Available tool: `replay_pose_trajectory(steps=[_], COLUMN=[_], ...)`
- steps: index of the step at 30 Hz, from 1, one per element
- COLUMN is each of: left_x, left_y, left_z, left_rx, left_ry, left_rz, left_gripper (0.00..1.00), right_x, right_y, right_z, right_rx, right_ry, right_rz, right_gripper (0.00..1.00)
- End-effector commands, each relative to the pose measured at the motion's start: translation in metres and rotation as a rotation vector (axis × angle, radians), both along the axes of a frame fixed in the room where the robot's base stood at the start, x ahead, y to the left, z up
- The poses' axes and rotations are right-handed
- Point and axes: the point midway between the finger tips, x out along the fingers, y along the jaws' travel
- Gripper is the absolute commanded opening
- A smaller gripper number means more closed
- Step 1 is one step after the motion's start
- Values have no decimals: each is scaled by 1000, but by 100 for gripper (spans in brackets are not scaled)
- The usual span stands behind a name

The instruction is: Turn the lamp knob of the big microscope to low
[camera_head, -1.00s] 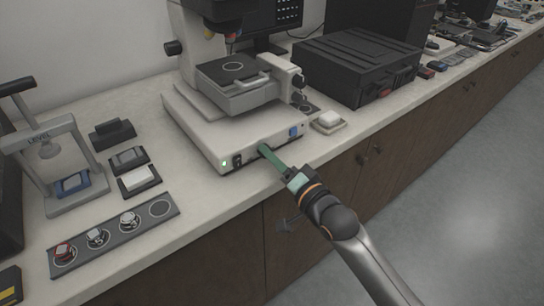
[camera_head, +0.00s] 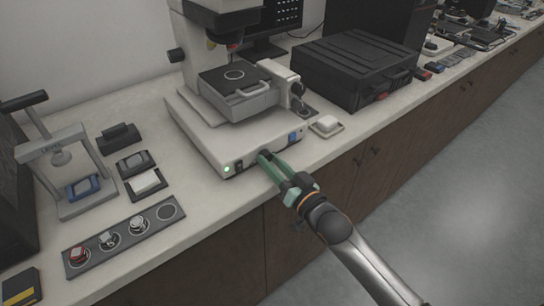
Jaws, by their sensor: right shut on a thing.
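The big microscope (camera_head: 205,133) stands on the bench, with a pale base and a dark stage. The front panel of its base carries a small green light (camera_head: 227,169), a dark switch (camera_head: 239,166) and a blue part (camera_head: 292,137). My right gripper (camera_head: 263,156) reaches in from the lower right. Its green fingers are shut on the lamp knob at the front panel. The fingertips hide the knob, so its setting cannot be read. My left gripper is not in view.
A black case (camera_head: 352,72) and a small white block on a tray (camera_head: 326,125) stand right of the microscope. A small press (camera_head: 66,165) and a strip with round places (camera_head: 125,236) are at the left. The bench's front edge lies below my right gripper.

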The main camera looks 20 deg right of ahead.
Motion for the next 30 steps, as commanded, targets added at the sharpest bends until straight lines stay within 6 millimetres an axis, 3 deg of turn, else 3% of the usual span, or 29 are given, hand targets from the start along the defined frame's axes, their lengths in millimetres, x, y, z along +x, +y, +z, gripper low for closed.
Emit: replay_pose_trajectory(steps=[15, 30], left_x=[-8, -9], left_y=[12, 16], left_z=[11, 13], left_rx=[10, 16], left_ry=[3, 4], left_rz=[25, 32], left_gripper=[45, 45], right_x=[0, 1], right_y=[0, 0], right_z=[2, 1], right_rx=[-411, -562], right_ry=[-151, -209], right_rz=[0, 0], right_gripper=[0, 0])
